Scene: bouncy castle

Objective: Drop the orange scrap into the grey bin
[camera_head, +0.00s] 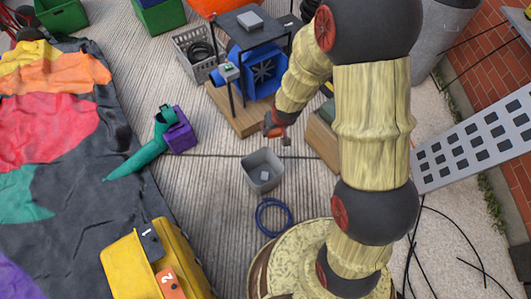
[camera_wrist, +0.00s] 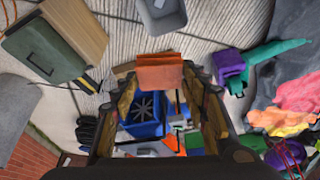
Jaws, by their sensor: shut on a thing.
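The orange scrap (camera_wrist: 160,76) is a flat, folded-looking piece held across the fingertips in the wrist view. My gripper (camera_wrist: 160,82) is shut on it. In the head view my gripper (camera_head: 275,130) shows small at the end of the arm, with a bit of orange-red at its tip. The grey bin (camera_head: 262,160) is an open square tub on the floor, a little below the gripper in that picture and apart from it. A small pale piece lies in the bin. The bin (camera_wrist: 165,22) also shows at the top edge of the wrist view, beyond the scrap.
A wooden box (camera_head: 322,138) is right of the bin. A purple-and-green blower (camera_head: 178,132) stands left.

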